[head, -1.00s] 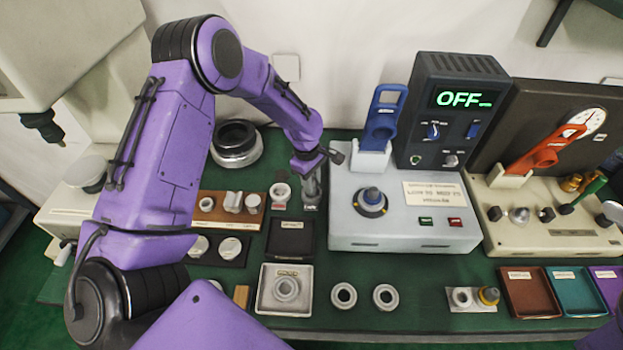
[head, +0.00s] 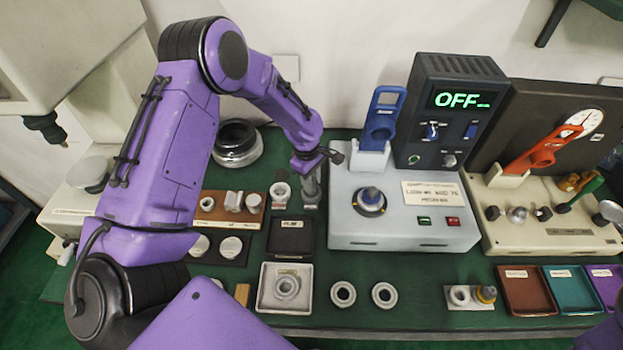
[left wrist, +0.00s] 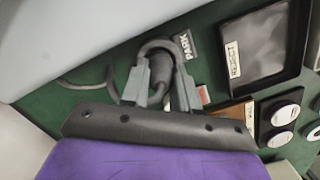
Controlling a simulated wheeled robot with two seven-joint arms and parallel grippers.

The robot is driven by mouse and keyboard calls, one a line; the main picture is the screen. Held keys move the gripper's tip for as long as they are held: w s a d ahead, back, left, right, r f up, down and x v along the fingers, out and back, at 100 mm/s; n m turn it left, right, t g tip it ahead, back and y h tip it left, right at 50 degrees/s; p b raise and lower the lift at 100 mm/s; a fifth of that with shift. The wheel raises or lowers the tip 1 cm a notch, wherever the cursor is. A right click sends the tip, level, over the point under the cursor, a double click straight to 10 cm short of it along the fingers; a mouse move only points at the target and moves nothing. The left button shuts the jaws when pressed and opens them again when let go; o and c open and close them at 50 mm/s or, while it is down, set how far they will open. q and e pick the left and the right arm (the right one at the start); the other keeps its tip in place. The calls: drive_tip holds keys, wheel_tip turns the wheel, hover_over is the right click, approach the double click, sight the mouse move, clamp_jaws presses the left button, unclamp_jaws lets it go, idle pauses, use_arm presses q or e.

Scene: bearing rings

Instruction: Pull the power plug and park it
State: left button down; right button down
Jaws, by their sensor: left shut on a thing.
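My left gripper (head: 311,172) points down beside the left side of the light grey machine (head: 400,232), over a small grey upright part standing on the green bench. In the left wrist view, my left gripper (left wrist: 160,88) is shut on the dark power plug (left wrist: 160,68), which shows between the fingers. A grey U-shaped loop (left wrist: 156,44) curves around the plug's far side. A PARK label (left wrist: 184,45) lies just beyond the loop. Whether the plug is seated is hidden. My right gripper is not in view.
The display (head: 462,98) on the dark control box reads OFF. A black tray (head: 291,237) lies in front of the gripper, and a wooden block with metal parts (head: 233,216) is to its left. Two loose rings (head: 343,294) lie near the front edge.

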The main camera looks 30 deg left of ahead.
use_arm(q)
drive_tip(key=shift+f+b, duration=0.3)
drive_tip(key=shift+f, duration=0.4)
drive_tip(key=c, duration=1.1)
unclamp_jaws()
drive_tip(key=r+p, duration=0.6)
drive_tip(key=shift+a+r, duration=0.1)
drive_tip(key=shift+a, duration=0.25)
drive_tip(key=shift+r, duration=0.15)
drive_tip(key=shift+a+r+p, duration=0.15)
drive_tip(key=shift+r+p, duration=0.2)
drive_tip(key=shift+r, duration=0.5)
drive_tip(key=shift+a+r, duration=0.2)
drive_tip(key=shift+r, duration=1.2)
